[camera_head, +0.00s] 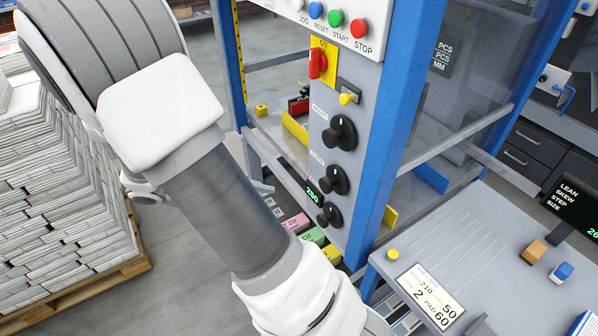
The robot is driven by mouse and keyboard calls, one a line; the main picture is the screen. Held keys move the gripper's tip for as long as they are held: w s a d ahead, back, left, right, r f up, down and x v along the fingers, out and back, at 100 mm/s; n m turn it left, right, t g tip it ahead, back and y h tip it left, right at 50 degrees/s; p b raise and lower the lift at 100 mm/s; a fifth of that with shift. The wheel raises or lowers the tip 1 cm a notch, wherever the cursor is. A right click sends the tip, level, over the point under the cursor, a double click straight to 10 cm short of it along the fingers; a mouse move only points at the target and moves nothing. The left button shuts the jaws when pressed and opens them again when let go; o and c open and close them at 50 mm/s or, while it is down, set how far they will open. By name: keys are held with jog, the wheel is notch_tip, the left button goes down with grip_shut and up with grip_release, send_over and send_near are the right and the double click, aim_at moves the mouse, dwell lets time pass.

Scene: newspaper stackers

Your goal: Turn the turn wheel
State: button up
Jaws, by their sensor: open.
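A grey control panel (345,90) stands at the center on a blue-framed machine. Three round black knobs sit on it one above another: an upper knob (343,133), a middle knob (336,180) and a lower knob (331,214). Each has a smaller black knob to its left. Which of them, if any, is the turn wheel I cannot tell. My arm crosses the picture from the top left to the bottom center, left of the panel, and leaves at the bottom edge. My gripper does not show.
A red switch on a yellow plate (323,62) and push buttons sit above the knobs. A blue post (398,130) edges the panel's right side. A grey table (480,250) with a label card (430,295) is at right. Stacked newspapers (50,190) lie on a pallet at left.

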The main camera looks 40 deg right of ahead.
aim_at(323, 186)
jog(key=w+d+f+n+t+h+b, duration=0.25)
jog(key=w+f+n+h, duration=0.25)
jog(key=f+n+h, duration=0.4)
jog(key=shift+m+y, duration=0.7)
jog(key=shift+m, duration=0.1)
jog(key=d, duration=0.5)
jog(key=s+d+p, duration=0.1)
jog(key=d, duration=0.5)
jog(key=s+d+f, duration=0.1)
jog(key=d, duration=0.5)
jog(key=shift+d, duration=0.1)
jog(key=shift+c, duration=0.3)
jog(key=c, duration=1.3)
